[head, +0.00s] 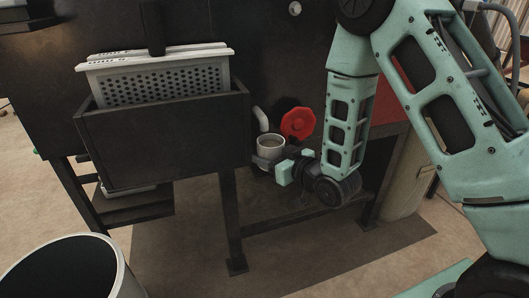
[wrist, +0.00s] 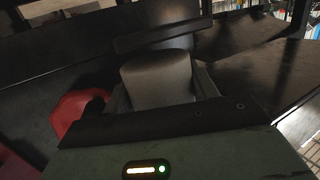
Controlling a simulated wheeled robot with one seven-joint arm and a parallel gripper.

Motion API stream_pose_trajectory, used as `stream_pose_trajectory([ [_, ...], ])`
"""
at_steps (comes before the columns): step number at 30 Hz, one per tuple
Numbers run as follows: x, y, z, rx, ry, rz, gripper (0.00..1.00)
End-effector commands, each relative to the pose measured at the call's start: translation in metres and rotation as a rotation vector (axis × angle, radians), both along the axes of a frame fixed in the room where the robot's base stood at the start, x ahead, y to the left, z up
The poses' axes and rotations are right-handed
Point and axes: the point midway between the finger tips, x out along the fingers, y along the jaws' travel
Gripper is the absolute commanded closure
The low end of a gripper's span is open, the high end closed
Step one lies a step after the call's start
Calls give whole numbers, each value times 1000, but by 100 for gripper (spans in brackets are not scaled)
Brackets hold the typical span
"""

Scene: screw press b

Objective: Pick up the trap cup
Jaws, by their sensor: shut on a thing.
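The trap cup (head: 271,143) is a pale grey, round, open-topped cup. In the head view it is upright below the dark machine body, just right of the black box. My gripper (head: 266,160) reaches in from the right and is shut on the cup's side. In the wrist view the grey cup (wrist: 158,75) fills the space between the fingers. Its lower part is hidden by my gripper. I cannot tell whether anything supports it from below.
A red knob (head: 298,123) is close behind my gripper, beside a short white pipe (head: 261,118). A black box (head: 165,140) holding a perforated white basket (head: 160,68) is to the left. A table leg (head: 231,220) stands below. A large white-rimmed bin (head: 118,262) is at front left.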

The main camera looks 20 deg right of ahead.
Motion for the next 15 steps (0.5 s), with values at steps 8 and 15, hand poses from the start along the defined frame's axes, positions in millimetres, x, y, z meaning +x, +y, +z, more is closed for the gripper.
stream_pose_trajectory([
  [8,-42,-18,7,0,6,0,64],
  [15,-61,-25,8,0,5,0,64],
])
